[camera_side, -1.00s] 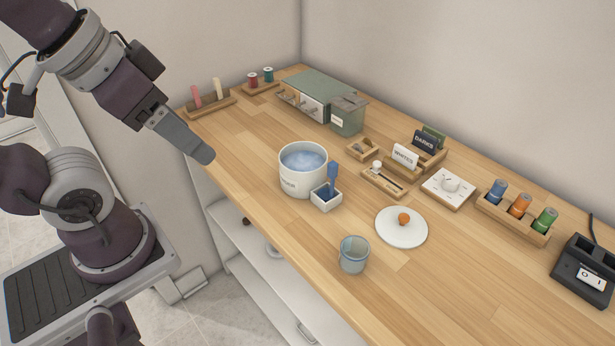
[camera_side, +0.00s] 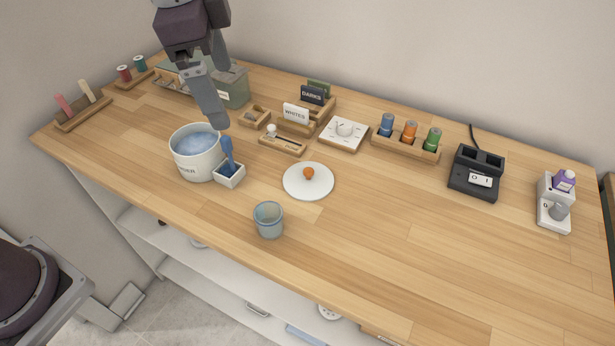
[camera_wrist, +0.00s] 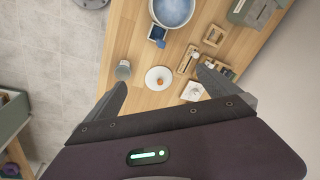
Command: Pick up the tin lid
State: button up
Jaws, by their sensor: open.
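The tin lid (camera_side: 308,182) is a flat white disc with an orange knob (camera_side: 308,173), lying on the wooden counter near the middle. In the wrist view the lid (camera_wrist: 158,78) shows between and beyond my fingers. My gripper (camera_side: 222,96) is open and empty, raised above the counter over the area by the white tin (camera_side: 197,162). In the side view it is up and to the left of the lid, apart from it. In the wrist view my gripper (camera_wrist: 162,79) has its two fingers wide apart. The tin is uncovered, with pale blue powder inside.
A small box with a blue scoop (camera_side: 229,173) stands beside the tin. A blue-grey cup (camera_side: 268,219) stands in front of the lid. Behind are a dial plate (camera_side: 343,134), a WHITES sign (camera_side: 296,114) and a spool rack (camera_side: 406,147).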

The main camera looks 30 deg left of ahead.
jog(key=w+d+f+m+g, duration=0.1)
jog(key=w+d+f+m, duration=0.2)
jog(key=w+d+f, duration=0.15)
jog(key=m+g, duration=0.1)
jog(key=m, duration=0.3)
send_over(308, 170)
jog(key=f, duration=0.9)
jog(key=shift+s+d, duration=0.2)
jog(key=f, duration=0.7)
jog(key=shift+w+a+f, duration=0.15)
jog(key=shift+w+f, duration=0.05)
jog(key=shift+f, duration=0.15)
jog(key=c, duration=1.1)
notch_tip(308, 170, up, 20)
jog(key=f, duration=0.1)
jog(key=s+a+n, duration=0.3)
jog(key=a, duration=0.8)
jog(key=s+a+n, duration=0.3)
jog(key=a, duration=0.7)
jog(key=shift+s+a+f, duration=0.1)
jog(key=shift+a+f, duration=0.05)
jog(key=shift+f, duration=2.6)
jog(key=shift+a+f, duration=0.1)
jog(key=shift+f, duration=2.6)
